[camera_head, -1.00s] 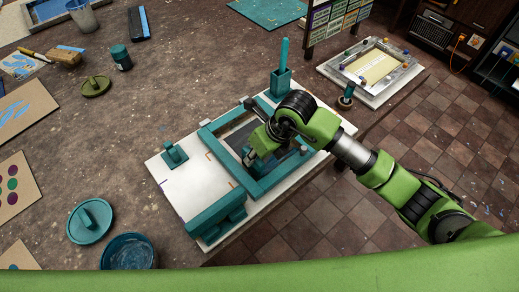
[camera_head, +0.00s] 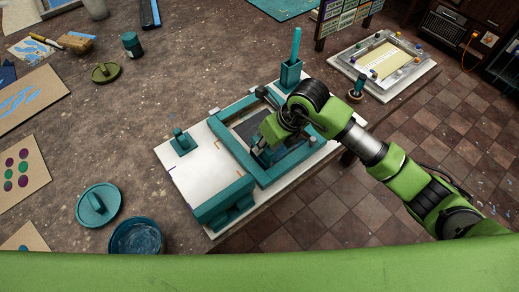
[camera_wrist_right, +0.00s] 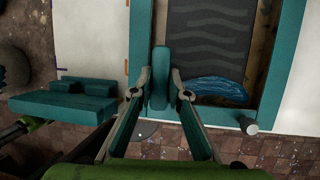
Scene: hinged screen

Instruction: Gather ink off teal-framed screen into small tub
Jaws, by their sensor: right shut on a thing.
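The teal-framed screen (camera_head: 220,138) lies on a white board, its dark mesh partly hidden by my right arm. In the right wrist view, a patch of blue ink (camera_wrist_right: 218,89) lies at the mesh's near end, with dark grey streaks beyond. My right gripper (camera_wrist_right: 160,88) is shut on a narrow teal tool (camera_wrist_right: 159,77), held over the screen's left part; whether it touches the mesh cannot be told. A round teal tub (camera_head: 138,238) with bluish contents stands at the front left, partly cut off by my body. My left gripper is out of view.
A teal block (camera_head: 224,204) sits on the board's near edge. A teal stamp-like piece (camera_head: 182,142) stands at its left. A teal holder (camera_head: 290,74) with an upright stick stands behind the screen. A round teal lid (camera_head: 98,205) lies beside the tub.

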